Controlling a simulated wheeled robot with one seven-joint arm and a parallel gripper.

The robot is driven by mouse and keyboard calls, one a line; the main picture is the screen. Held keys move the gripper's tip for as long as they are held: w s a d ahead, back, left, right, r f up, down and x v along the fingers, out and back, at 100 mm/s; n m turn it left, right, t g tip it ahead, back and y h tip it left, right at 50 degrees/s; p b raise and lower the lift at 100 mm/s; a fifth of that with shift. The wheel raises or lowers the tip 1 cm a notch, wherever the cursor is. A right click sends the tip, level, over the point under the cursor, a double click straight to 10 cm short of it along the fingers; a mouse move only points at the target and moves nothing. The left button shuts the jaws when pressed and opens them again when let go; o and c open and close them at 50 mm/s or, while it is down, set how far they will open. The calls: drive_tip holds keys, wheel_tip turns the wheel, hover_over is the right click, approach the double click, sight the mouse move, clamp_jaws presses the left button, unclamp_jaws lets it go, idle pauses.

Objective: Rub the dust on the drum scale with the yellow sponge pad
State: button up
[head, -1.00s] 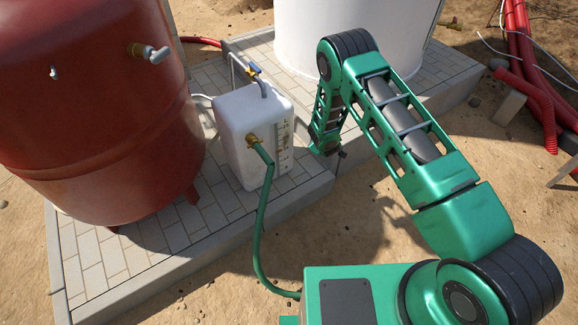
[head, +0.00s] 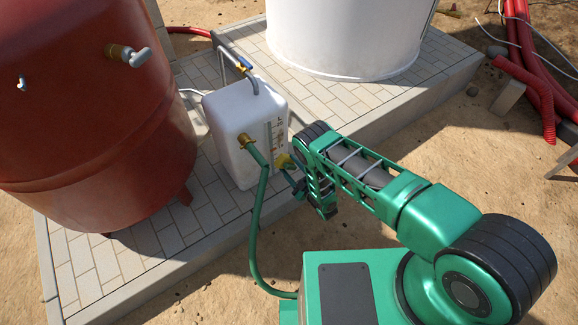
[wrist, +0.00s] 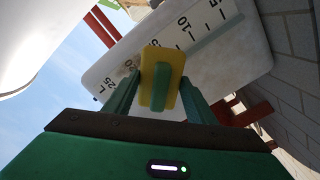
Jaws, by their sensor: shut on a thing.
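The white drum (head: 225,118) stands on the paving with a brass outlet and a green hose on its front. Its scale (head: 278,132) is a vertical strip on the right side. In the wrist view the scale (wrist: 212,30) has dark marks and numbers, with a brownish dust smudge (wrist: 124,68) near its lower end. My gripper (head: 293,168) is at the scale's lower part, shut on the yellow sponge pad (head: 284,160). The wrist view shows the pad (wrist: 150,62) by its green grip, in front of the scale beside the smudge. I cannot tell whether it touches.
A large red tank (head: 85,130) stands to the left of the drum. A white tank (head: 345,35) stands behind. The green hose (head: 257,215) runs down from the drum, left of my arm. Red pipes (head: 535,75) lie at the far right. Open sand is at the right.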

drive_tip(key=x, duration=0.3)
drive_tip(key=shift+a+r, duration=0.1)
drive_tip(key=shift+a, duration=0.25)
drive_tip(key=shift+x, duration=1.25)
drive_tip(key=shift+x, duration=1.05)
